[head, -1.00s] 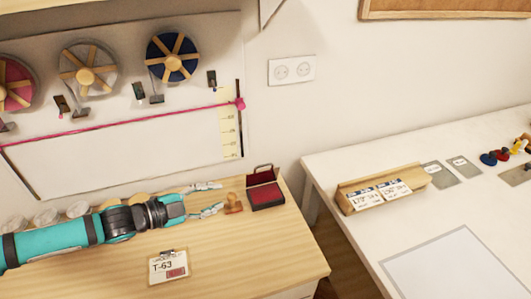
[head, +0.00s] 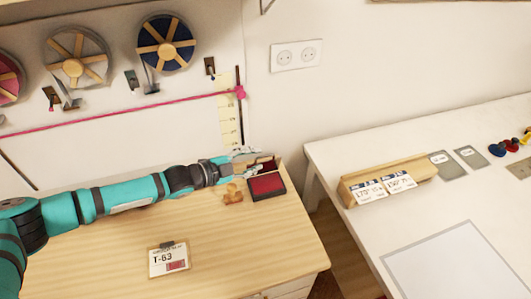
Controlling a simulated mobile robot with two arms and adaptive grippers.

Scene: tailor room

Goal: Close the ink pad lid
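The ink pad (head: 267,186) is a dark case with a red pad, near the back right corner of the wooden table. Its red surface is uncovered. The lid (head: 268,164) stands raised along the pad's back edge, partly hidden by my gripper. My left gripper (head: 248,160) reaches in from the left, its fingers at the left part of the lid. The fingers are small and overlap the lid, so I cannot tell how far apart they are or whether they touch it. My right gripper is out of view.
A wooden stamp (head: 232,194) stands just left of the ink pad, below my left gripper. A small clipboard marked T-63 (head: 168,260) lies nearer the front. The wooden table (head: 245,240) is clear around it. A white table (head: 350,232) stands to the right across a gap.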

